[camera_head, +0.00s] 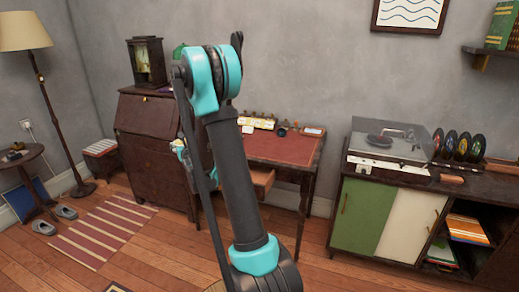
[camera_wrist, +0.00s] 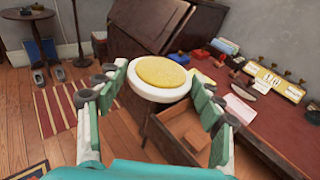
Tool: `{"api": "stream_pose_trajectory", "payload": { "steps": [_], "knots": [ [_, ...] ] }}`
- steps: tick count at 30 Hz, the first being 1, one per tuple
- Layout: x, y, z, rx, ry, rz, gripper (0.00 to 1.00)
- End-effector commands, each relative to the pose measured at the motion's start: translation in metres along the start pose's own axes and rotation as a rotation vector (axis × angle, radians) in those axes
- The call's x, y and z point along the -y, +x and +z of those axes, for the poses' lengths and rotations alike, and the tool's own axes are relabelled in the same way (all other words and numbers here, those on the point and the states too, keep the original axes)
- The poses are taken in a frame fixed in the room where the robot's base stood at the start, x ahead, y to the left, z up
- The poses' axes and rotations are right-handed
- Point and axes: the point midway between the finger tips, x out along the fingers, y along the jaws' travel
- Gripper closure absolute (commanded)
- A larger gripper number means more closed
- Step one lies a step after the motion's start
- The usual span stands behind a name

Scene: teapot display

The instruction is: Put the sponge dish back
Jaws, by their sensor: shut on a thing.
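The sponge dish (camera_wrist: 146,92) is a round white dish with a yellow sponge (camera_wrist: 163,71) in it. It sits between the fingertips of my gripper (camera_wrist: 157,78) in the wrist view, and the fingers are shut on it. The dish is held in the air, near the left end of the red-topped desk (camera_wrist: 272,115). In the head view my gripper (camera_head: 180,148) is mostly hidden behind my arm, and I cannot make out the dish there.
An open drawer (camera_wrist: 172,139) juts from the desk below the dish. Small items and a number sign (camera_wrist: 277,83) stand along the desk's back. A dark slant-front bureau (camera_head: 146,122) stands to the left. A record player (camera_head: 385,146) tops the right cabinet. The desk's middle is clear.

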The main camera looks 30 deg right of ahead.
Motion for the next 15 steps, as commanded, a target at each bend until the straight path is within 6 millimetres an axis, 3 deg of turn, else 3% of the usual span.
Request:
{"api": "stream_pose_trajectory", "payload": {
  "steps": [8, 15],
  "knots": [
    [0.059, 0.024, -0.014, -0.001, 0.014, -0.119, 0.69],
    [0.137, 0.039, -0.025, -0.002, 0.039, -0.29, 0.69]
  ]
}}
